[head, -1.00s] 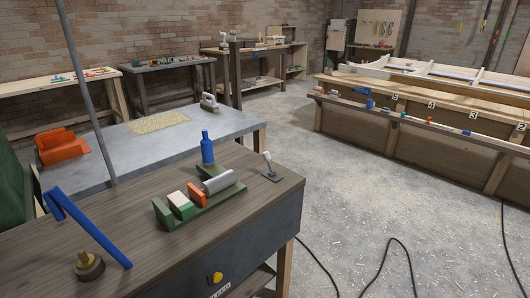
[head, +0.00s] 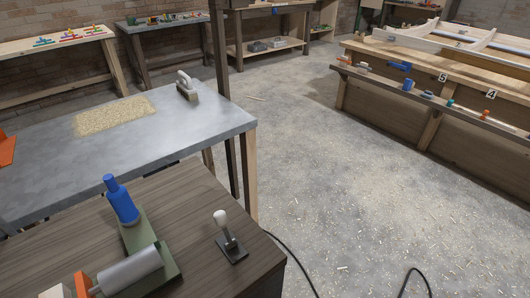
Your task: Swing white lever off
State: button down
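The white lever (head: 221,220) stands on the dark wooden bench (head: 190,208), near its right end in the head view. It has a white rounded knob on a short grey stem that rises from a dark rectangular base plate (head: 232,250). The stem leans slightly toward the far left. Nothing touches it. My gripper is not in view.
Left of the lever, a green machine base (head: 135,238) carries a blue bottle-shaped part (head: 120,200) and a grey cylinder (head: 130,270). A grey-topped table (head: 170,130) stands behind, with a brush (head: 187,85). Open floor (head: 330,180) with shavings and a black cable lies right.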

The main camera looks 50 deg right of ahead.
aim_at(221, 220)
jog(key=i+l, duration=0.1)
jog(key=l, duration=0.3)
jog(key=i+l, duration=0.1)
jog(key=l, duration=0.3)
jog(key=l+z, duration=0.1)
jog(key=l, duration=0.3)
jog(key=i+l, duration=0.15)
jog(key=l, duration=0.25)
jog(key=i+l, duration=0.1)
jog(key=l, duration=0.3)
jog(key=i+l+z, duration=0.1)
jog(key=l, duration=0.3)
jog(key=k+j, duration=0.1)
jog(key=j, duration=0.2)
jog(key=k+j, duration=0.1)
jog(key=j, duration=0.15)
